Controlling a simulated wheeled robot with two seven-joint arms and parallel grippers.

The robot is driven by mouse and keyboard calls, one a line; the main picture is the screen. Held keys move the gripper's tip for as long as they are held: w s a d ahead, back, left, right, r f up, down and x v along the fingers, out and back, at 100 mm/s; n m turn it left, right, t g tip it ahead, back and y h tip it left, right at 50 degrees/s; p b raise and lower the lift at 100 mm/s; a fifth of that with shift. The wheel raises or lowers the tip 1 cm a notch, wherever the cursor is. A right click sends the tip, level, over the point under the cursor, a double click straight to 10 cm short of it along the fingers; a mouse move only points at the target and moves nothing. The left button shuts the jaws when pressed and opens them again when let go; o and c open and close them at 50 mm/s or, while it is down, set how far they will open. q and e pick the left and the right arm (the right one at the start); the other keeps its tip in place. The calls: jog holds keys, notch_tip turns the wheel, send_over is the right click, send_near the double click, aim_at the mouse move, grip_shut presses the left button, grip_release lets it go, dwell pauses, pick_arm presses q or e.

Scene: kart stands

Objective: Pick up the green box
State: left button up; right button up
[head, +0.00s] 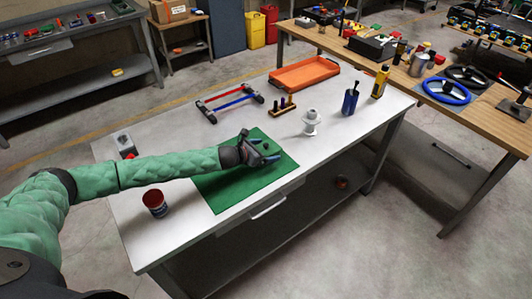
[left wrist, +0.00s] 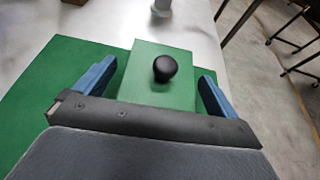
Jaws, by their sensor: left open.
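The green box (left wrist: 150,58) has a round black knob (left wrist: 165,69) on its top and sits on the green mat (left wrist: 50,85). In the head view the mat (head: 225,190) lies on the white table, and the box is mostly hidden by my left gripper (head: 264,151) and blends with the mat. In the left wrist view my left gripper (left wrist: 157,72) is open. Its two blue fingers stand on either side of the box, with a gap visible between them and it. My right gripper is not in view.
On the white table (head: 330,165) are a red-topped can (head: 155,203), a white fitting (head: 311,122), a peg rack (head: 282,106), a blue bottle (head: 350,101), a yellow tool (head: 380,82) and an orange tray (head: 304,74). Red and blue bars lie behind the mat.

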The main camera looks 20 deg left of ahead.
pick_arm(q)
jog(key=shift+w+d+f, duration=0.15)
jog(key=shift+w+f, duration=0.05)
jog(key=shift+w, duration=0.05)
jog(key=c, duration=1.1)
